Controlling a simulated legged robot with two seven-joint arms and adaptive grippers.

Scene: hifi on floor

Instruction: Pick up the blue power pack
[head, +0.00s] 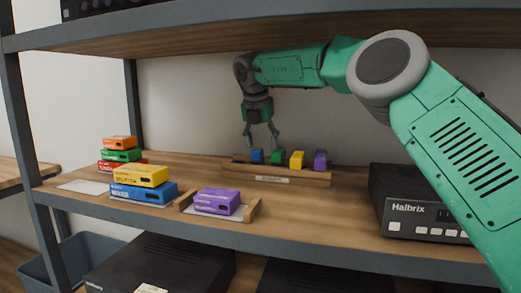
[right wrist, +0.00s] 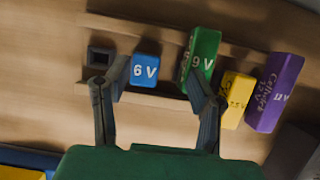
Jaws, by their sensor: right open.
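The blue power pack (head: 257,156) stands in a wooden rack (head: 275,178) at the back of the shelf, left of a green pack (head: 278,156). In the right wrist view the blue pack (right wrist: 146,70) is marked "6 V". My right gripper (head: 262,145) is open and points down just above the rack, over the blue and green packs. In the right wrist view my right gripper (right wrist: 150,92) has its fingers apart, one on each side of the blue pack. The right finger is close to the green pack (right wrist: 202,58). My left gripper is not in view.
Yellow (head: 297,160) and purple (head: 320,160) packs stand further right in the rack. A dark slot (right wrist: 101,57) lies left of the blue pack. Coloured boxes (head: 140,176) are stacked at left, a purple box (head: 217,201) in front. A black Halbrix unit (head: 400,215) stands right.

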